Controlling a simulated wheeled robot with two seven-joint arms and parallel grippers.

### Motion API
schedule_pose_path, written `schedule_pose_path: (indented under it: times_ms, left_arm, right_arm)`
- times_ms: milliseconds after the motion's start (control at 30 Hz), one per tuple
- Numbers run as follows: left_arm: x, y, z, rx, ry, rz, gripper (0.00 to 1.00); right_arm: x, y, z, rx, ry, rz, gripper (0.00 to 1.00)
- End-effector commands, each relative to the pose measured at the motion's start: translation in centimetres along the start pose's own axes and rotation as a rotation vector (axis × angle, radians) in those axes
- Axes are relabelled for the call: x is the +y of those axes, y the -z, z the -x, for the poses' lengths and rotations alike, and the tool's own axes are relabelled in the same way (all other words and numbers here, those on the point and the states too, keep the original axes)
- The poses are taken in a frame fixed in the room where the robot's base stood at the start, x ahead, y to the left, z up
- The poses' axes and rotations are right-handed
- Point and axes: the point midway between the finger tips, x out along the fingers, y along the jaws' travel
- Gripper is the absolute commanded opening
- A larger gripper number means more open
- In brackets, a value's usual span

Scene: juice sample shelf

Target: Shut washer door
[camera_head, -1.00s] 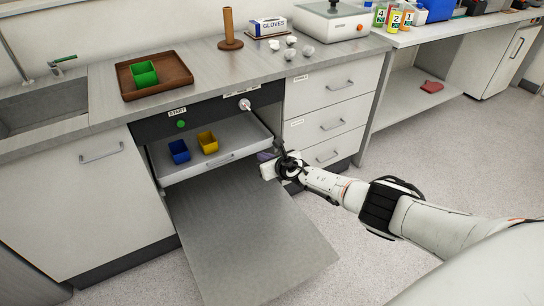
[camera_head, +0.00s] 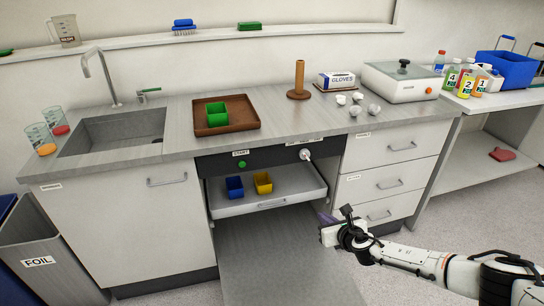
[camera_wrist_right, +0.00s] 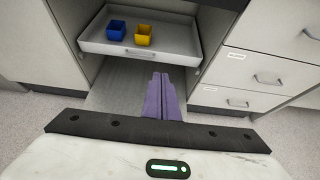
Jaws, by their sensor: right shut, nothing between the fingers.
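The washer under the counter has its drop-down door (camera_head: 285,265) open, lying out flat and low in front of the opening. Above the door, a grey rack (camera_head: 268,203) is partly out of the washer; it holds a blue cup (camera_head: 235,187) and a yellow cup (camera_head: 263,183). My right gripper (camera_head: 327,219) is beside and below the rack's front right corner, above the door's right side. In the right wrist view its purple fingers (camera_wrist_right: 160,97) are shut and empty, pointing toward the opening under the rack (camera_wrist_right: 140,52). My left gripper is out of view.
A green start button (camera_head: 242,164) and a knob (camera_head: 305,154) are on the washer's panel. Drawers (camera_head: 390,182) stand to the right, a cabinet (camera_head: 130,225) to the left. The counter holds a brown tray (camera_head: 251,127) with a green cup. A foil bin (camera_head: 40,262) is far left.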

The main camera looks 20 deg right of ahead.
Motion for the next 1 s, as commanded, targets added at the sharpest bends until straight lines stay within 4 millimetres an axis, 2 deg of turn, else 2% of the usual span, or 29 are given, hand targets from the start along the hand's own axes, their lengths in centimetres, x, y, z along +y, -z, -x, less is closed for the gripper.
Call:
schedule_pose_path:
  times_ms: [67,167,267,367,400,500,600,667,767,900,1000]
  left_arm:
    - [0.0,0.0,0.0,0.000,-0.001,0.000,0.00]
    - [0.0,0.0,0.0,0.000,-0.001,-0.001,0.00]
    - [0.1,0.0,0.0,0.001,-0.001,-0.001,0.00]
    - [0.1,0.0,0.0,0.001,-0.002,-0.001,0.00]
    - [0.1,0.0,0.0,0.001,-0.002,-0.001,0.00]
    - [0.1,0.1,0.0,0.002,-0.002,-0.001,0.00]
    - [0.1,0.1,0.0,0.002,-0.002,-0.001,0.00]
    - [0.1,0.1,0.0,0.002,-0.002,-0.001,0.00]
    - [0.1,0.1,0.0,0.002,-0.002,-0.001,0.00]
    - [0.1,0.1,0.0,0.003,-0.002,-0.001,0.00]
    - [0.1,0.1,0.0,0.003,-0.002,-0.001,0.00]
  right_arm:
    - [0.3,0.3,0.1,0.004,-0.004,-0.012,0.00]
    - [2.3,2.0,0.5,0.025,-0.029,-0.091,0.00]
    - [6.5,5.5,1.9,0.075,-0.074,-0.283,0.00]
    - [12.0,9.9,4.5,0.157,-0.118,-0.587,0.00]
    - [14.3,11.6,5.9,0.195,-0.128,-0.732,0.00]
    - [19.2,15.1,9.9,0.298,-0.123,-1.133,0.00]
    - [22.4,17.5,14.0,0.389,-0.073,-1.535,0.00]
    - [23.4,18.5,16.4,0.430,-0.023,-1.772,0.00]
    - [23.6,19.9,20.2,0.469,0.087,-2.157,0.00]
    - [21.4,21.3,24.8,0.444,0.264,-2.609,0.00]
    - [19.5,22.0,27.2,0.392,0.365,-2.833,0.00]
